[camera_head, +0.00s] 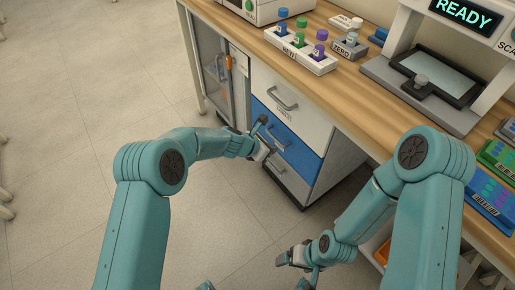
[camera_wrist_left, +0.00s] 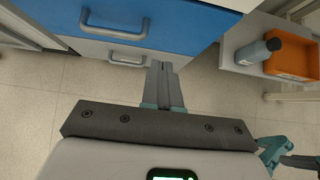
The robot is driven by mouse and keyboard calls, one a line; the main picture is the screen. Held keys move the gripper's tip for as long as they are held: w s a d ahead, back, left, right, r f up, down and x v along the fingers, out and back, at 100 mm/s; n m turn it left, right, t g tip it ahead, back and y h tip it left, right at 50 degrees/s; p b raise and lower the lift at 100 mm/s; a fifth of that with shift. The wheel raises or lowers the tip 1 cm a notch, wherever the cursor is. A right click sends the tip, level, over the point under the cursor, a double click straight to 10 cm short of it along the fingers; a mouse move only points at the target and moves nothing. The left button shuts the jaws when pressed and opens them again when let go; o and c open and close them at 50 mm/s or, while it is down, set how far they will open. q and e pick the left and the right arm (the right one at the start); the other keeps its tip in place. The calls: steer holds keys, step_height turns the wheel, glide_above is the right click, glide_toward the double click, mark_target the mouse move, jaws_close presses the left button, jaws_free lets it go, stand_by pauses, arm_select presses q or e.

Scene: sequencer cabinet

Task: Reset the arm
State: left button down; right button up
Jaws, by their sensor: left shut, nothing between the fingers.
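The wooden counter (camera_head: 350,95) carries a white rack (camera_head: 300,52) of coloured tubes and the machine reading READY (camera_head: 464,12). In the left wrist view an orange bin (camera_wrist_left: 290,54) and a grey bottle (camera_wrist_left: 256,52) stand on a low shelf.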

arm_select(q)
steer(key=s+a+r, duration=0.2)
steer(key=a+r, duration=0.2)
steer(key=a, duration=0.4)
steer(key=s+a+f+m+g+y, duration=0.1)
steer(key=s+a+f+m+g, duration=0.15)
steer(key=s+a+f, duration=0.4)
steer(key=s+a+f+m+g+y, duration=0.1)
steer(key=s+f+m, duration=0.2)
steer(key=s, duration=0.7)
steer(key=s+a+f+m+g+y, duration=0.25)
steer(key=s+a+f, duration=0.2)
steer(key=s, duration=0.35)
steer(key=s+d+m, duration=0.1)
steer(key=s+m, duration=0.8)
steer(key=m, duration=0.2)
step_height(320, 180, up, 14)
steer(key=m+t+h+p, duration=0.1)
steer(key=m+p, duration=0.2)
steer(key=p, duration=1)
steer(key=shift+w+d+m, duration=0.2)
steer(key=shift+w+m, duration=0.2)
steer(key=shift+w, duration=0.05)
